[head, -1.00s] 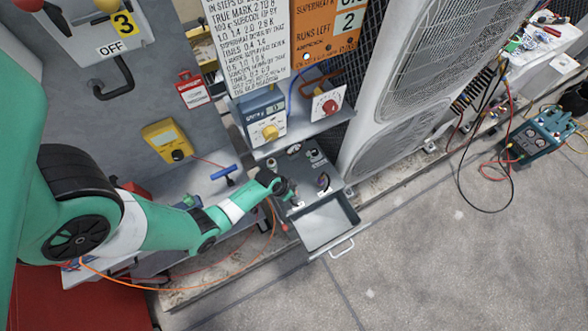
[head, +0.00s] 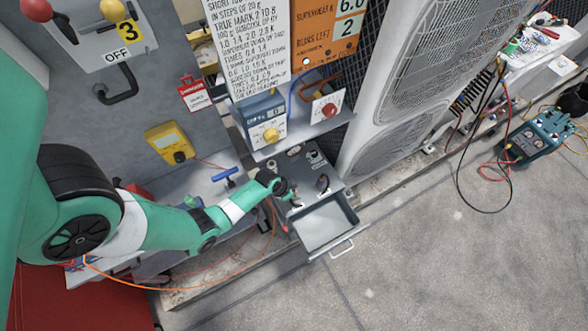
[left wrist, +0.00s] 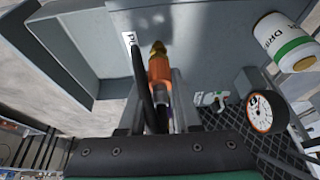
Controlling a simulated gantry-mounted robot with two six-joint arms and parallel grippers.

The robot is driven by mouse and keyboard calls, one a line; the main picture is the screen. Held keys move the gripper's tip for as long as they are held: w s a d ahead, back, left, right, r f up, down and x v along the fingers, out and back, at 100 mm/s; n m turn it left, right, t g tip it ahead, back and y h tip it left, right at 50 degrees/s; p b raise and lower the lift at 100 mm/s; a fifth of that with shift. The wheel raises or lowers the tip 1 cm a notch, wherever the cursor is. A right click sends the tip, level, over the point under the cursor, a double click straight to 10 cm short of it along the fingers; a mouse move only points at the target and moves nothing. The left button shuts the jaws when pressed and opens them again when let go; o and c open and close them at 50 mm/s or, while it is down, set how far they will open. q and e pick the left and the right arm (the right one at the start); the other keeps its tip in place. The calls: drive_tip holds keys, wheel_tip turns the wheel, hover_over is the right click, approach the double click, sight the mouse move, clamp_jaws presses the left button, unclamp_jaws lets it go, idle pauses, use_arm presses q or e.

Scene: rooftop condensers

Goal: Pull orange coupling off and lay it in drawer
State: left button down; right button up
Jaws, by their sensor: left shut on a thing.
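In the left wrist view the orange coupling (left wrist: 160,72) with a brass tip sits between the fingers of my left gripper (left wrist: 160,105), which is shut on it. The tip points at the grey unit, and I cannot tell whether it is still seated in a fitting. A dark hose or cable runs close beside the coupling. In the head view my left gripper (head: 288,192) is over the top of the grey unit, just behind the open drawer (head: 328,224); the coupling is largely hidden there. The drawer looks empty. My right gripper is in neither view.
A blue T-handle (head: 225,175) and a yellow meter (head: 170,143) are left of the unit. A shelf with a red knob (head: 329,111) is above it. A white canister (left wrist: 286,42) and a round gauge (left wrist: 262,112) show in the wrist view. The paving right of the drawer is clear.

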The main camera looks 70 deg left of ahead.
sight(295, 190)
use_arm(q)
drive_tip(key=shift+r+p, duration=1.6)
drive_tip(key=shift+r, duration=0.2)
